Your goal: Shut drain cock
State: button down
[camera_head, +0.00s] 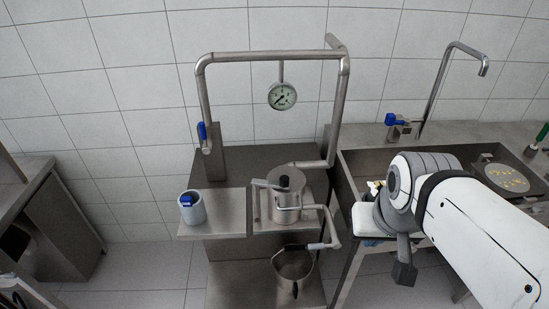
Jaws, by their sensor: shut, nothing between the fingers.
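I cannot tell for sure which fitting is the drain cock. A steel separator (287,196) with a black knob on top stands on the bench in the middle. A thin pipe (333,226) bends from its right side down to a grey sleeve or handle (324,245) above a steel pot (294,267). A blue lever (202,131) hangs on the left end of the overhead pipe. Another blue handle (393,119) is by the sink tap. My gripper (404,274) appears as a dark block pointing down, right of the pot and apart from it; its fingers look shut and empty.
A grey cup with a blue part (192,209) stands at the bench's left end. A pressure gauge (282,96) hangs from the overhead pipe (270,57). The sink counter (350,158) is at right, partly behind my arm. Floor is clear at left.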

aim_at(335, 245)
jog(key=k, duration=1.3)
jog(key=u, duration=0.5)
jog(key=i, duration=1.5)
jog(key=u, duration=0.25)
